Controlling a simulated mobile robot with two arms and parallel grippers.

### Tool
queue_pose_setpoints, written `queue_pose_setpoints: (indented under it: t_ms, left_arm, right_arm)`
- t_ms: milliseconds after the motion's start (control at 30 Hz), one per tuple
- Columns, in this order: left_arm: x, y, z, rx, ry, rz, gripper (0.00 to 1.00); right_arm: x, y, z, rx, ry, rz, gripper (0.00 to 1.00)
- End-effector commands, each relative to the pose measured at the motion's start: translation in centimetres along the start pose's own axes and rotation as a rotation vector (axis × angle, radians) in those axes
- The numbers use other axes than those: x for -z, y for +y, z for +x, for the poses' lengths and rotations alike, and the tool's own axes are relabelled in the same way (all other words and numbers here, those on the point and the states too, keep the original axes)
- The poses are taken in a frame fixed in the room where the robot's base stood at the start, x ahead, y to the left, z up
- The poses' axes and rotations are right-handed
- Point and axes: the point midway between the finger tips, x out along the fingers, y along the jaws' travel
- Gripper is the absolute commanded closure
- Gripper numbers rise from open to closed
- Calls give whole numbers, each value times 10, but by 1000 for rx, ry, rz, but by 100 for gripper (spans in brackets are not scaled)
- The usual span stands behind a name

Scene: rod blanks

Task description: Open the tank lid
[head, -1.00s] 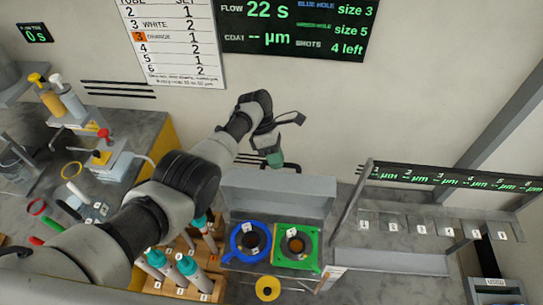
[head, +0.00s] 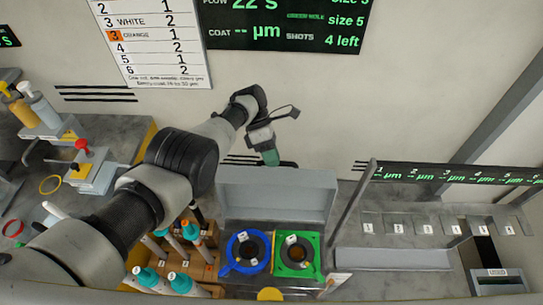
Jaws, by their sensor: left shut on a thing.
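The tank (head: 270,207) is a pale grey box-like shape behind the blue and green ring fixtures. A light grey panel that looks like its lid (head: 310,180) forms the upper part; I cannot tell how far it is raised. A black handle bar (head: 289,164) shows at its back edge. My left gripper (head: 271,160) reaches in from the upper left, pointing down at this bar. It is shut on what looks like the handle; the fingertips are small and partly hidden. My right gripper is out of view.
A blue ring fixture (head: 229,266) and a green one (head: 312,266) stand in front of the tank. A red-knobbed device (head: 84,157) stands at the left.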

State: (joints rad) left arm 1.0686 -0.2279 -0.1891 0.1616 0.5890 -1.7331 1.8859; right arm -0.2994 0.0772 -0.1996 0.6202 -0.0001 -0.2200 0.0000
Motion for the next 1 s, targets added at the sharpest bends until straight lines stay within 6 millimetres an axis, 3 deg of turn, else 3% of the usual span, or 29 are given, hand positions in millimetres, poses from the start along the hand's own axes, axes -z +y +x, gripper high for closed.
queue_pose_setpoints:
  t_ms: [133, 167, 300, 667, 1000]
  left_arm:
    - [4, -1, 7, 15, 6, -8, 100]
    - [4, -1, 7, 15, 6, -8, 79]
    - [3, 0, 6, 11, 4, -6, 58]
    - [2, 1, -2, 3, 1, -3, 58]
    - [4, 4, -52, 4, 3, -4, 58]
  right_arm:
    - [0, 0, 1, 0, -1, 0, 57]
    - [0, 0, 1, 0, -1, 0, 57]
    - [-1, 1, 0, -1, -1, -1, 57]
    - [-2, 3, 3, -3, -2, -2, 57]
    - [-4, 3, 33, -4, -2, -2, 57]
